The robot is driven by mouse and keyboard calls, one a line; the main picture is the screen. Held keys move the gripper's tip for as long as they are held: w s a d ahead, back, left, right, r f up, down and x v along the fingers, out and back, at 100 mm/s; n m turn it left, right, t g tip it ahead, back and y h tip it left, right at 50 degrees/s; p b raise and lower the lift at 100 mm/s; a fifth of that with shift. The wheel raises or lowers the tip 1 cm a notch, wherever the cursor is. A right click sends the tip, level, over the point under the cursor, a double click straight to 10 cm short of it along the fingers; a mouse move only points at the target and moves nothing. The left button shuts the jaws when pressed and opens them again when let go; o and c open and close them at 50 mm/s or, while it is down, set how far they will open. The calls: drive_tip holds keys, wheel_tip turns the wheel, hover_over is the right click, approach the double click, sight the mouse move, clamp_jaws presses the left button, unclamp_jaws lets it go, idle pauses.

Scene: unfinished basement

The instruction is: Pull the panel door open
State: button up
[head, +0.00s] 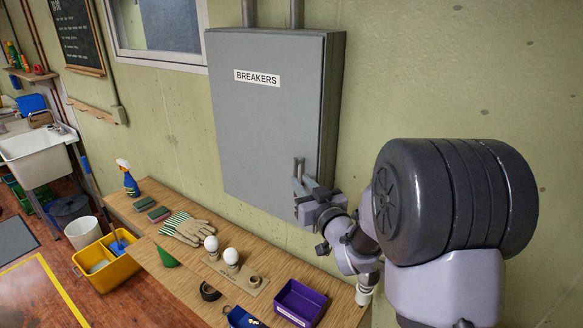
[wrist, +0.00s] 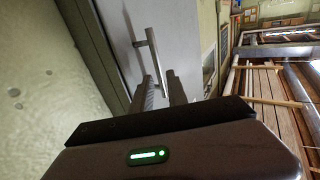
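The panel door (head: 262,120) is the grey front of a wall-mounted breaker box with a white "BREAKERS" label. It looks shut against its box. Its metal bar handle (head: 299,168) is upright near the door's lower right edge. In the wrist view the handle (wrist: 153,55) runs down between my fingertips. My gripper (head: 306,188) is at the lower part of the handle, with one finger on each side. The fingers (wrist: 160,85) stand apart with a small gap showing around the bar. Contact with the bar cannot be made out.
A wooden bench (head: 190,262) runs below the box. It holds gloves (head: 187,228), two white bulbs (head: 231,256), a purple bin (head: 299,303) and a spray bottle (head: 127,178). A window (head: 160,30) is left of the box. Bare wall lies to its right.

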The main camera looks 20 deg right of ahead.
sight(296, 174)
drive_tip(key=w, duration=0.5)
drive_tip(key=shift+a+p, duration=0.2)
drive_tip(key=shift+p, duration=0.1)
clamp_jaws()
idle(1.1)
